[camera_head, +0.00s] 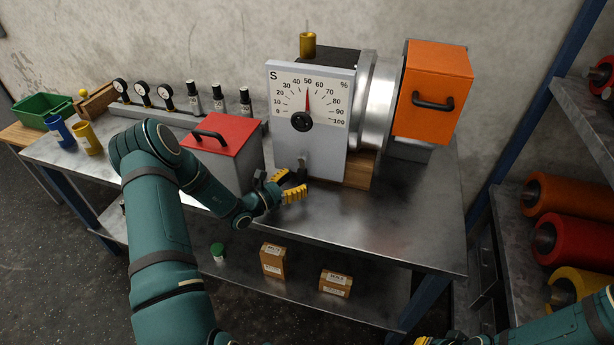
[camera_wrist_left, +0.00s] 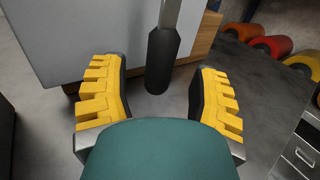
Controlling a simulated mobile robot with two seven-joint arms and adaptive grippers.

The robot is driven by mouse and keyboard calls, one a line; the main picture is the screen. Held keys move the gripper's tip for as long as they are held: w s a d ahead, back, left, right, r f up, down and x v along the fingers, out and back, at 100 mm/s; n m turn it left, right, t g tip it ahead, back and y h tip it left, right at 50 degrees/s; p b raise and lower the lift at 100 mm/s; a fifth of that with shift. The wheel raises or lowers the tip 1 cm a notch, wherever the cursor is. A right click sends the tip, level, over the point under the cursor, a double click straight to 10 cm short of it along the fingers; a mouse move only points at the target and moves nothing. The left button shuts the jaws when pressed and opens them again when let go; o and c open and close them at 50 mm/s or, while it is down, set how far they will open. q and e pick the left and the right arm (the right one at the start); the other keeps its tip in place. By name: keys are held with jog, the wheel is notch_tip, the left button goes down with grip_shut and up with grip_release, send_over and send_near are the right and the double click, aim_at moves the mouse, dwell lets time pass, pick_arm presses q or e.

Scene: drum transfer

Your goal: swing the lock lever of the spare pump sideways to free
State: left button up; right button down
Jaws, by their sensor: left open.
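The spare pump (camera_head: 312,110) is a grey box marked S, with a percent dial whose red needle points near 50. Its lock lever (camera_head: 301,167) hangs low on the front face, partly hidden by my left gripper in the head view. In the left wrist view the lever is a grey bar with a thick black grip (camera_wrist_left: 162,62), pointing down. My left gripper (camera_head: 288,184) is open, with its yellow-padded fingers (camera_wrist_left: 160,97) on either side of the grip and a gap on both sides. Of my right gripper (camera_head: 437,340), only yellow bits show at the bottom edge.
A red-lidded box (camera_head: 222,133) stands left of the pump, and an orange box (camera_head: 434,85) with a handle adjoins a metal drum (camera_head: 377,105) at right. The steel bench (camera_head: 400,215) is clear in front. Coloured rollers (camera_head: 565,197) lie on a rack at right.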

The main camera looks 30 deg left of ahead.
pick_arm(q)
jog(key=shift+x, duration=2.35)
grip_shut()
jog(key=shift+w+f, duration=0.1)
